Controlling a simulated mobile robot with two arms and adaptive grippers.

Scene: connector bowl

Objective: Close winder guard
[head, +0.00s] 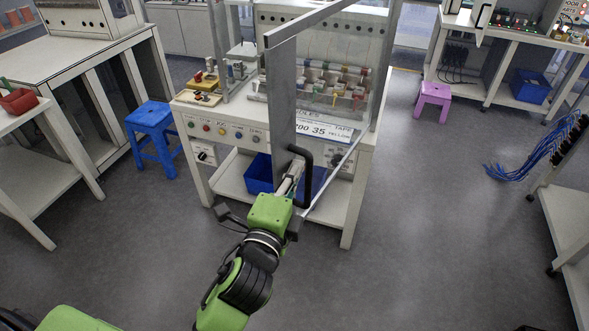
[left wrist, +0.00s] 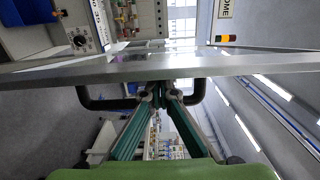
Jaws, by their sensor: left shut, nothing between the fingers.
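The winder guard (head: 283,105) is a clear panel in a grey metal frame on the front of the white winder bench (head: 230,115). It stands open, swung out towards me from the post at the bench's right. Its black handle (head: 307,180) is a bent bar on the free upright edge. My green left gripper (head: 293,172) is at this handle, its fingers shut and empty. In the left wrist view the fingertips (left wrist: 163,90) meet at the middle of the handle (left wrist: 100,101), against the guard's metal edge (left wrist: 140,68). Whether they touch it is unclear. My right gripper is out of view.
A blue stool (head: 152,120) stands left of the bench and a purple stool (head: 432,97) to its right. Blue bins (head: 259,174) sit on the lower shelf. A cart with blue cables (head: 530,155) is at the far right. The floor between is clear.

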